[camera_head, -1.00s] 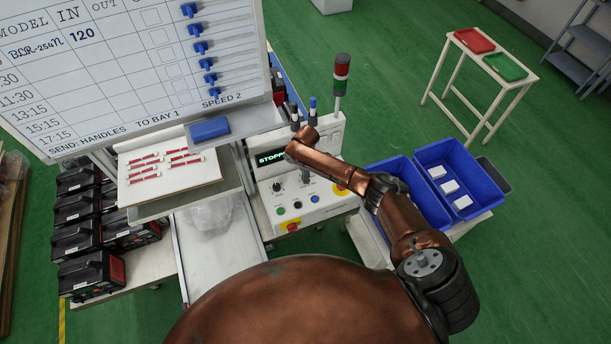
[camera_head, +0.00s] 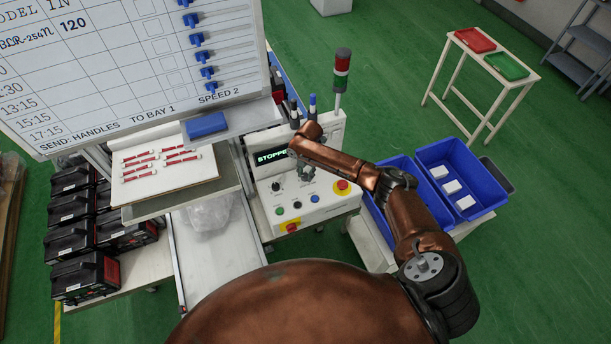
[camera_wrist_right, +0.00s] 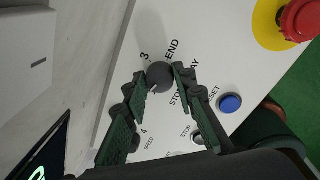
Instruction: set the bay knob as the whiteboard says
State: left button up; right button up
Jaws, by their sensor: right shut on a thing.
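The whiteboard (camera_head: 110,75) at upper left reads "SEND: HANDLES TO BAY 1 SPEED 2" along its bottom. The white control panel (camera_head: 330,203) stands in the middle, its display (camera_head: 270,157) partly hidden and showing "STOPPE". My right gripper (camera_head: 305,173) is down at the panel's right-hand knob. In the wrist view my right gripper (camera_wrist_right: 162,78) is shut on the round grey bay knob (camera_wrist_right: 160,76), a finger on each side. A pale mark shows on the knob's lower left. A "3" and the word "BAY" are printed near it. My left gripper is not in view.
Another knob (camera_head: 276,187) sits left of the gripped one. A red emergency button (camera_head: 342,186) and a blue button (camera_wrist_right: 230,103) are close by. A signal tower (camera_head: 342,72) rises behind the panel. Blue bins (camera_head: 487,184) stand at right.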

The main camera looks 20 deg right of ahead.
aim_at(307, 176)
jog(key=shift+n+b, duration=0.35)
jog(key=shift+n, duration=0.65)
jog(key=o, duration=1.2)
jog(key=shift+c, duration=0.2)
jog(key=shift+r, duration=0.15)
notch_tip(307, 176, up, 12)
jog(key=shift+s+d, duration=0.2)
jog(key=shift+d, duration=0.05)
